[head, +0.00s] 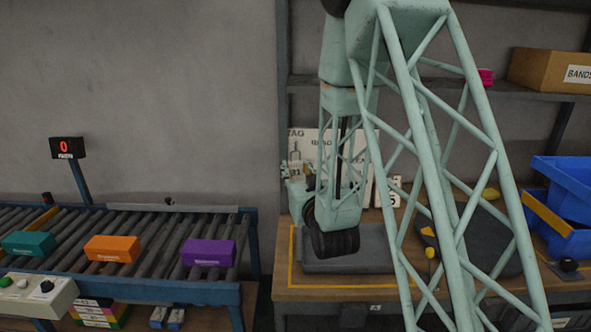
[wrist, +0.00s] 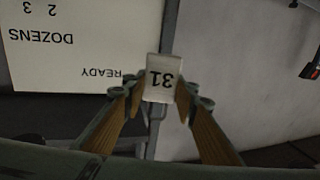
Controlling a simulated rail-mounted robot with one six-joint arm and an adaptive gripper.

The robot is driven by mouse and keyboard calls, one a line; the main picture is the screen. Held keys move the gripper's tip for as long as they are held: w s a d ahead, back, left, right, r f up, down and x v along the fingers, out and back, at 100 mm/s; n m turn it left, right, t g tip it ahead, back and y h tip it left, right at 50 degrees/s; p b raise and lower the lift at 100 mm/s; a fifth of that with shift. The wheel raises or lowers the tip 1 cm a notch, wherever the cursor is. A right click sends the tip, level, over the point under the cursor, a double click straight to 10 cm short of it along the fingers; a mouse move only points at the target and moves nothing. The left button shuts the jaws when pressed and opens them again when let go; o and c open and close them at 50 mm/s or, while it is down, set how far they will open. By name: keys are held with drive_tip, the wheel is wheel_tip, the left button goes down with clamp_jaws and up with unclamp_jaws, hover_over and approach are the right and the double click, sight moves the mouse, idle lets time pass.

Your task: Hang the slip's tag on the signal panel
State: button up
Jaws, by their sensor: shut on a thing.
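A small white tag (wrist: 161,79) printed "31" is pinched between the tips of my gripper (wrist: 162,97) in the wrist view, where its print is upside down. The tag (head: 296,170) also shows small in the head view, in front of a white board. This white board (head: 310,150), lettered with a tag drawing and "READY", stands at the back of the bench, partly hidden by my arm. In the wrist view the board (wrist: 60,65) reads "DOZENS" and "READY" upside down, left of the tag. The tag's contact with the board cannot be told.
The bench (head: 345,289) holds a grey slab (head: 375,245), a yellow-handled tool (head: 430,253) and blue bins (head: 565,190). A conveyor at left carries teal (head: 28,244), orange (head: 112,249) and purple (head: 208,252) boxes. A shelf with a cardboard box (head: 548,70) is above.

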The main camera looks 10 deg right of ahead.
drive_tip(key=shift+w+d, duration=0.15)
drive_tip(key=shift+w, duration=0.5)
drive_tip(key=w+d+f+p, duration=0.1)
drive_tip(key=w+p, duration=0.2)
drive_tip(key=w, duration=0.4)
drive_tip(key=shift+w+d+f, duration=0.2)
drive_tip(key=shift+d+f, duration=0.15)
drive_tip(key=shift+d, duration=0.05)
idle(0.9)
drive_tip(key=shift+w+b, duration=0.1)
drive_tip(key=shift+b, duration=0.35)
idle(0.6)
drive_tip(key=o, duration=0.9)
drive_tip(key=shift+f, duration=0.1)
drive_tip(key=shift+s+d, duration=0.1)
drive_tip(key=shift+s, duration=3.65)
